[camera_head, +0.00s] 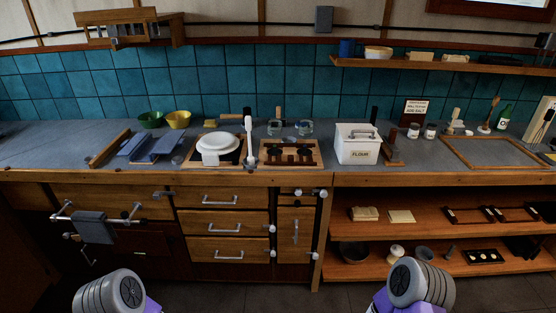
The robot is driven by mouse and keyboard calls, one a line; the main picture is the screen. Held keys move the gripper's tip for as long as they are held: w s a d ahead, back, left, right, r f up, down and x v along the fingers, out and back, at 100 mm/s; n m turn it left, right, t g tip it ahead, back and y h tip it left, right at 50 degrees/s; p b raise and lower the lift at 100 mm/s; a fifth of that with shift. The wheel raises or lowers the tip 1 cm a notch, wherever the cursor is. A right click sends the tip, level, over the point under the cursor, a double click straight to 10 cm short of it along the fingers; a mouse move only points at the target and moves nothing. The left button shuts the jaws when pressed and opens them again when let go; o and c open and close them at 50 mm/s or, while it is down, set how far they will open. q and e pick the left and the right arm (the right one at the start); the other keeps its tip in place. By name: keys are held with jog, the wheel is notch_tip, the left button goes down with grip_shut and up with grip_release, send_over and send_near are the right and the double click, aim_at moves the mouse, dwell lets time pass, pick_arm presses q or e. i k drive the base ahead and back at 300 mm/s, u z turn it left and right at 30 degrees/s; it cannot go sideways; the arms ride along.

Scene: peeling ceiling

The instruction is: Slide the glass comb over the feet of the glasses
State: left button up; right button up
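Two small clear glasses, one at the left (274,127) and one at the right (305,127), stand at the back of the counter behind a light wooden board. On that board (268,161) lies a dark brown piece with pale gaps (290,155); it may be the glass comb, but it is too small to be sure. Round dark shapes lie on or beside it, and I cannot tell whether they are glass feet. Only rounded grey and purple parts of my two arms show at the bottom edge. Neither gripper's fingers are in view, and both arms are apart from the counter.
A white flour box (357,146) stands right of the board. A white plate stack (217,148) and an upright white brush-like tool (249,142) stand left of it. Grey-blue slabs (155,148) lie farther left. Drawers (228,222) with protruding handles front the counter. Open shelves are lower right.

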aim_at(290, 161)
jog(key=u, duration=1.25)
jog(key=i, duration=1.05)
jog(key=z, duration=1.95)
